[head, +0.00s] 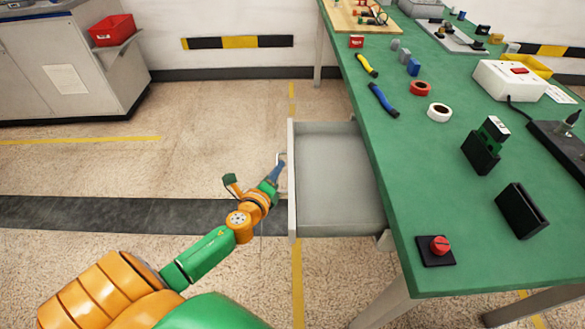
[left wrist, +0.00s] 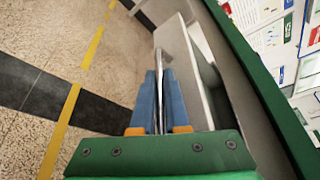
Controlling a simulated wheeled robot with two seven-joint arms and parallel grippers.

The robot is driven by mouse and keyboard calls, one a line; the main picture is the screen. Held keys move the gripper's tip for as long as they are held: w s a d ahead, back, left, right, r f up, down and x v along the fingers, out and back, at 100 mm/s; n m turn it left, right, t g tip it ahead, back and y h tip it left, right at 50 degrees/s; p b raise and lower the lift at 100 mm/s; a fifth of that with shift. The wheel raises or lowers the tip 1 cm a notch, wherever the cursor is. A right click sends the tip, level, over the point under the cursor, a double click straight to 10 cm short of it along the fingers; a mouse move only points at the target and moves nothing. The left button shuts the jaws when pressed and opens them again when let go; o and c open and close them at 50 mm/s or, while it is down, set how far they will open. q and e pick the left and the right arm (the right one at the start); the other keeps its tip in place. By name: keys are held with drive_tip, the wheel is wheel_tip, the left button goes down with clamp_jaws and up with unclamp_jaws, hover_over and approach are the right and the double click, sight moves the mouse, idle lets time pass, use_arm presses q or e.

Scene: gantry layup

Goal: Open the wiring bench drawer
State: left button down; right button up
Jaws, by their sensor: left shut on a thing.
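The wiring bench drawer (head: 338,190) is pulled out from the left side of the green-topped wiring bench (head: 405,170). Its grey inside looks empty. The drawer's front panel (head: 292,180) faces left and carries a metal handle (head: 281,158). My left gripper (head: 276,170) is at the handle, just left of the front panel. In the left wrist view my left gripper's blue fingers (left wrist: 159,95) are closed on the handle bar (left wrist: 158,70), with the drawer (left wrist: 187,75) just beyond. My right gripper is not in view.
On the bench lie blue and yellow-handled tools (head: 383,100), tape rolls (head: 439,112), a red stop button (head: 439,245) and black holders (head: 522,211). A grey cabinet (head: 75,60) with a red bin (head: 112,30) stands back left. The floor left of the drawer is clear.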

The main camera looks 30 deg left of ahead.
use_arm(q)
drive_tip(key=shift+s+a, duration=0.15)
drive_tip(key=shift+a, duration=0.1)
drive_tip(key=c, duration=1.2)
unclamp_jaws()
drive_tip(key=v, duration=0.7)
drive_tip(key=shift+p, duration=0.3)
